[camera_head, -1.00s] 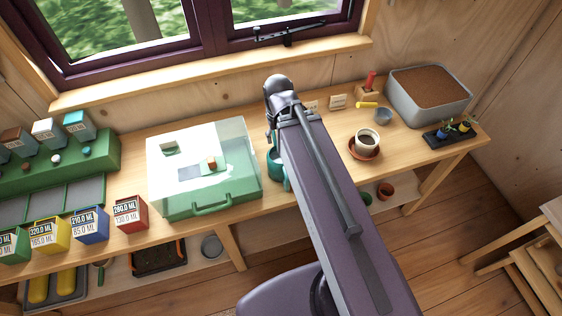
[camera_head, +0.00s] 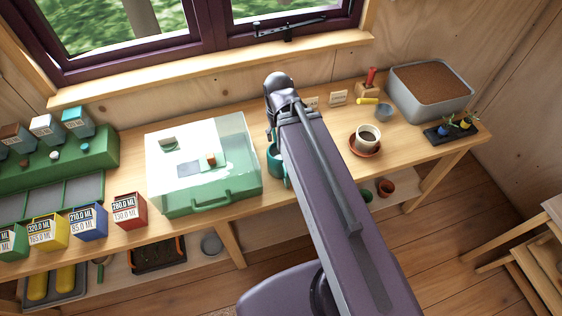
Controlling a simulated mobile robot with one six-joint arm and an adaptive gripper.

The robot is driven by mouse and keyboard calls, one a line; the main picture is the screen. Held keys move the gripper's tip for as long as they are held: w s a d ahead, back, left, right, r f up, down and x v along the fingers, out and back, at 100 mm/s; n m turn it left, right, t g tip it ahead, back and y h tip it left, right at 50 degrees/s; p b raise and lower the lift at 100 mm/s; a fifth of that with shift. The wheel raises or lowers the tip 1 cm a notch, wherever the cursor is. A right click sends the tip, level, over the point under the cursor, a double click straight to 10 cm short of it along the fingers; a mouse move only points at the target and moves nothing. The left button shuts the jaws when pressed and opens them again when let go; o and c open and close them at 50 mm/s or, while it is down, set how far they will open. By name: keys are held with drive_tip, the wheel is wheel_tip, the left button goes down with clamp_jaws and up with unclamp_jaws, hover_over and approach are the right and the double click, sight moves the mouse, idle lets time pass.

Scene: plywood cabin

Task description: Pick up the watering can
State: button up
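A teal object (camera_head: 273,166), which looks like the watering can, stands on the wooden bench (camera_head: 320,150) just right of the green case. Only its left part shows; my arm covers the rest. My arm reaches from the bottom of the view over the bench, and its far end is by the teal object. My gripper's fingers are hidden behind the arm, so I cannot see whether they touch the can.
Left of the can is a green case with a clear lid (camera_head: 212,199). The window ledge (camera_head: 200,78) runs behind.

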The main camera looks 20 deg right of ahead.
drive_tip(key=shift+f+b, duration=1.4)
drive_tip(key=shift+f, duration=0.4)
drive_tip(key=shift+r, duration=0.1)
